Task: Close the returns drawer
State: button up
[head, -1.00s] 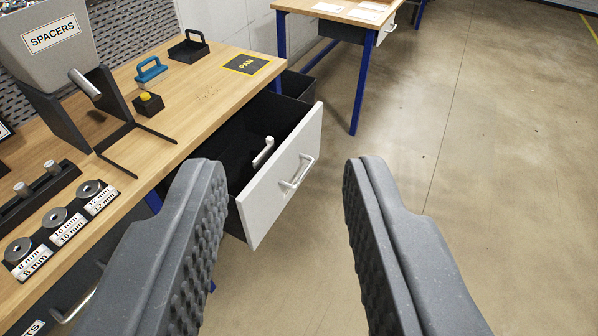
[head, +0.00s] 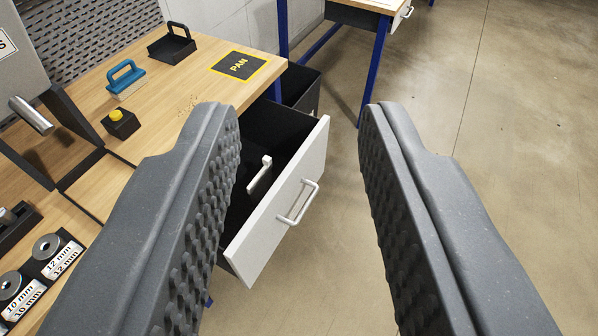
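The returns drawer (head: 305,192) stands pulled out from under the wooden workbench. It has a white front with a light bar handle (head: 298,203) and a dark inside. A white piece (head: 259,175) shows inside the drawer. No label is readable on the drawer front. My gripper (head: 297,112) is open and empty, its two ridged grey fingers wide apart. In the picture the drawer front and handle lie between the fingers. The left finger hides part of the drawer and bench edge. I see no contact with the drawer.
A black bin (head: 302,88) stands behind the drawer. Open floor lies to the right.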

aim_at(295, 141)
jog(key=i, duration=0.25)
jog(key=k, duration=1.3)
jog(key=z, duration=0.35)
jog(key=i, duration=1.85)
jog(key=u, duration=0.6)
